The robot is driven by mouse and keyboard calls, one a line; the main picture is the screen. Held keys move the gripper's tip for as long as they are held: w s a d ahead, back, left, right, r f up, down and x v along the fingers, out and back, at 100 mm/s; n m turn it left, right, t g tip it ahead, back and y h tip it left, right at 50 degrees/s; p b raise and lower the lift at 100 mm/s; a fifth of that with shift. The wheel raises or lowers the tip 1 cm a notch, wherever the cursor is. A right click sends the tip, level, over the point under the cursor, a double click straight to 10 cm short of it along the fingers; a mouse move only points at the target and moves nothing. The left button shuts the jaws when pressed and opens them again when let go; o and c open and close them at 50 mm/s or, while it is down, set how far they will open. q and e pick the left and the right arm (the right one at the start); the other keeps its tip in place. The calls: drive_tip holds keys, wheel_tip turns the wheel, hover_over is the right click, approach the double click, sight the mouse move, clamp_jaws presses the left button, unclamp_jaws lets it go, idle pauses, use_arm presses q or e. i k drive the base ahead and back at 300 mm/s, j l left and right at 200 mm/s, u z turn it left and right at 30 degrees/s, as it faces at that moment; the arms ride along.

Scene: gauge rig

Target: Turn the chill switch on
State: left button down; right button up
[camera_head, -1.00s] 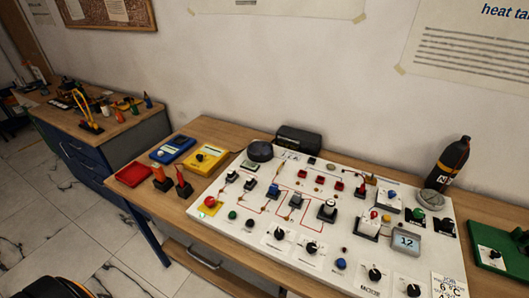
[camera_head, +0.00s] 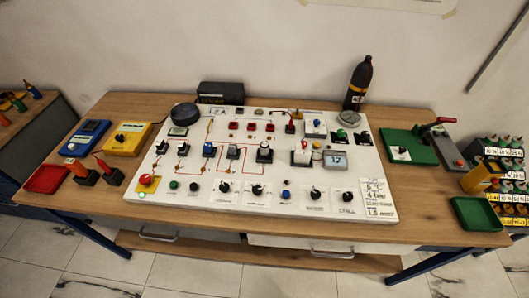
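The white panel board (camera_head: 380,180) lies on the wooden table and carries several switches, buttons and knobs. Along its front edge are black rotary knobs on white plates. The rightmost knob (camera_head: 347,196) has a small label below it that seems to read "CHILL", but the print is too small to be sure. Its pointer setting is also too small to tell. Another black knob (camera_head: 315,193) is just left of it. Neither of my grippers is in view, and nothing covers the front row of the board.
A red mushroom button (camera_head: 146,179) on yellow is at the board's front left. A grey display (camera_head: 335,159) reads about 12. A black bottle (camera_head: 358,84) stands behind the board. A green plate (camera_head: 408,147) is to the right, blue and yellow meters (camera_head: 128,139) to the left.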

sight(347, 196)
drive_tip(key=z, duration=1)
